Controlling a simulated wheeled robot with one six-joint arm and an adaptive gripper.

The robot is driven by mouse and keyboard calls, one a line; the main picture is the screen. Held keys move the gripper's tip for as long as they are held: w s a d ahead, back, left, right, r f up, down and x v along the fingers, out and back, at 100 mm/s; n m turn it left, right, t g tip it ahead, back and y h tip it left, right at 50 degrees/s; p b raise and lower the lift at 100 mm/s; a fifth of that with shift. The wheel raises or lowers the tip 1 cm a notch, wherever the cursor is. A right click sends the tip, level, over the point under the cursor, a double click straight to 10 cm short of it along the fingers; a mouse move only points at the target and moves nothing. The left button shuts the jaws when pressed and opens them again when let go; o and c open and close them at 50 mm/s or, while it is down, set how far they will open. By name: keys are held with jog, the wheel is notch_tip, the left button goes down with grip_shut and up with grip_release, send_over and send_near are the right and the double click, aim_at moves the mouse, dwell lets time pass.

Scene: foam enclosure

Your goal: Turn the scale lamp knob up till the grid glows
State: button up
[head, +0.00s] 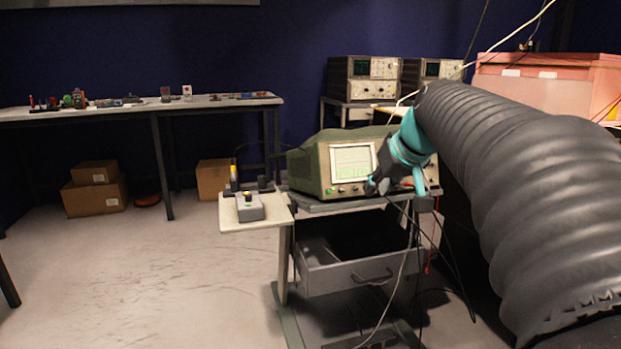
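A green-cased oscilloscope (309,172) stands on a small cart. Its pale screen (352,161) faces me and shows a light greenish area; at this size I cannot tell grid lines clearly. A few small knobs (343,190) sit below the screen; I cannot tell which is the scale lamp knob. My gripper (374,186) is at the front panel, by the lower right corner of the screen. It hides part of the panel. Its fingers are dark and small here, and I cannot tell whether they are open, shut or touching a knob.
The cart has a grey drawer (345,275) and a side shelf (240,222) with a small grey box (250,207). Cables hang at the cart's right. A long bench (190,104) stands at the left.

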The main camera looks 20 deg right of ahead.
jog(key=w+d+r+t, duration=0.1)
jog(key=w+d+r, duration=0.35)
jog(key=d, duration=0.25)
jog(key=x, duration=1.4)
jog(key=shift+f+p, duration=0.15)
jog(key=shift+p, duration=0.25)
jog(key=shift+w+a, duration=0.1)
grip_shut()
